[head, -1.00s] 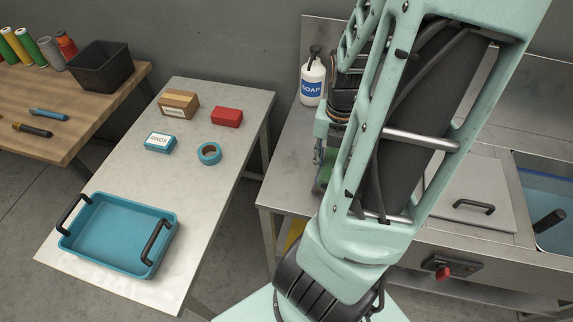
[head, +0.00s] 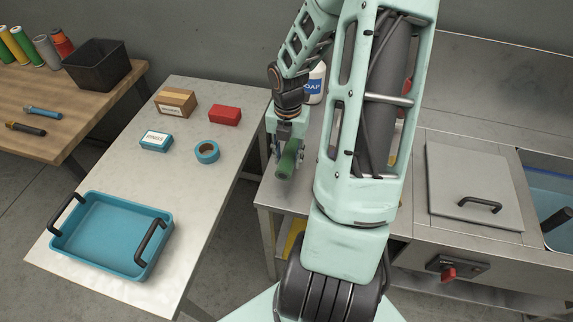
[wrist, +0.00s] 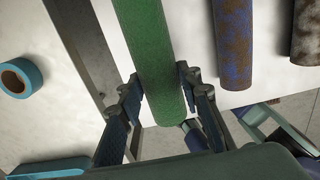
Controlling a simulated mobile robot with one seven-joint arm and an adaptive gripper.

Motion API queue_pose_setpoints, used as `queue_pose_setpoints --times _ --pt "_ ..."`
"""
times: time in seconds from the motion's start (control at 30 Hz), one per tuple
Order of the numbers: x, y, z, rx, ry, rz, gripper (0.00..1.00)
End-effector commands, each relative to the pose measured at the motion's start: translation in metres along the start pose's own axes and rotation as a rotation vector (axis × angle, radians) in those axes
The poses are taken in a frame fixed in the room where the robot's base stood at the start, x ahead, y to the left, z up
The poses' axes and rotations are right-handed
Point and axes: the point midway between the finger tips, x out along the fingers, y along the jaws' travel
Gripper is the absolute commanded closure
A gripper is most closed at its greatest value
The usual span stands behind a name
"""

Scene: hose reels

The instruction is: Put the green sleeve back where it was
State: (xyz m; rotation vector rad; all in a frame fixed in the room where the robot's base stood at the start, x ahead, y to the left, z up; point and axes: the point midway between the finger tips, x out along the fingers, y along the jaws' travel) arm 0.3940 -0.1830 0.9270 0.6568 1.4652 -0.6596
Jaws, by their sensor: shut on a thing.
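The green sleeve (head: 289,158) is a plain green cylinder. My gripper (head: 286,165) is shut on it and holds it above the left front part of the steel counter (head: 283,194), near the gap to the white table. In the wrist view the green sleeve (wrist: 147,45) lies between the two fingers, one on each side of it near its lower end. Its upper end runs out of that view. A rust-blotched blue sleeve (wrist: 236,45) and a brown rusty sleeve (wrist: 307,35) lie beside it in the wrist view, apart from it; my arm hides them in the head view.
The white table (head: 105,180) holds a blue tray (head: 105,262), a teal tape roll (head: 206,151), a teal box (head: 156,141), a red box (head: 225,115) and a cardboard box (head: 176,103). A soap bottle (head: 316,85) stands behind my arm. A sink (head: 548,185) is at right.

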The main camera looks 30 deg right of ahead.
Motion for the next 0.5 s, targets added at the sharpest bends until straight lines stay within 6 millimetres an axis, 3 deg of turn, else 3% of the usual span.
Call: queue_pose_setpoints --times 0.3,0.5 --pt "0.036 0.004 0.001 -0.001 0.002 0.0 0.92" --pt "0.036 0.004 0.002 0.0 -0.001 0.0 0.92"
